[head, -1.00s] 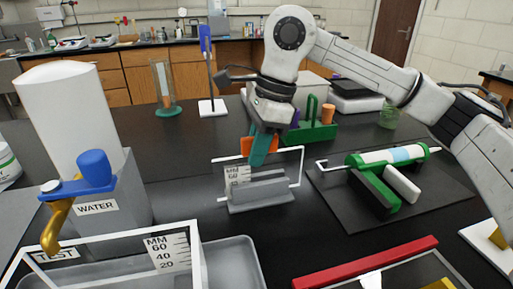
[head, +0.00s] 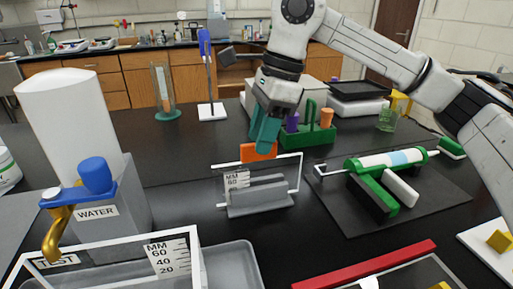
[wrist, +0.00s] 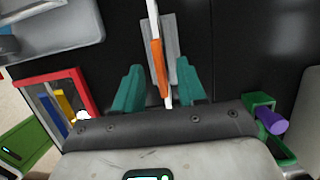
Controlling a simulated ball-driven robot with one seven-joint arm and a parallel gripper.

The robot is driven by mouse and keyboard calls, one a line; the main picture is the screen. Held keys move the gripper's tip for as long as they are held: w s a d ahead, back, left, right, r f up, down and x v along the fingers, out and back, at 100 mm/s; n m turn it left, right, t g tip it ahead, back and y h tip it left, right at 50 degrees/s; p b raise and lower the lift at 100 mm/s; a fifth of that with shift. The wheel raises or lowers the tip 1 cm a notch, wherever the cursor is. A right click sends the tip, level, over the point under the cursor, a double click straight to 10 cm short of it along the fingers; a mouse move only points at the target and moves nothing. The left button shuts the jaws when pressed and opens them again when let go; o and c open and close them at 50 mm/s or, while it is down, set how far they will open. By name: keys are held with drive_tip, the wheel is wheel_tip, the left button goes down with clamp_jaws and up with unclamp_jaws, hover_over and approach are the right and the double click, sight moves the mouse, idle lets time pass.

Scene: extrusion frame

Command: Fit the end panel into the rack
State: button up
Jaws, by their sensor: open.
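A clear end panel with a white rim (head: 301,170), a millimetre scale and an orange grip tab (head: 260,151) stands upright at a grey slotted base (head: 262,207), perhaps the rack. How deep it sits is unclear. In the wrist view the panel's white edge (wrist: 153,25) runs along the grey base (wrist: 172,38), with the orange tab (wrist: 158,62) below. My gripper (head: 264,138) is open just above the tab. In the wrist view its teal fingers (wrist: 158,84) stand apart on either side of the tab, with gaps.
A white-framed tank (head: 198,262) marked TEST and a water dispenser (head: 130,195) stand left. A green-and-white cylinder (head: 385,160) lies on a dark mat (head: 437,195) at right. A green holder (head: 318,136) is close behind my gripper. A red bar (head: 365,264) lies in front.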

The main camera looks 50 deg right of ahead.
drive_tip(key=v, duration=0.7)
drive_tip(key=shift+r, duration=0.4)
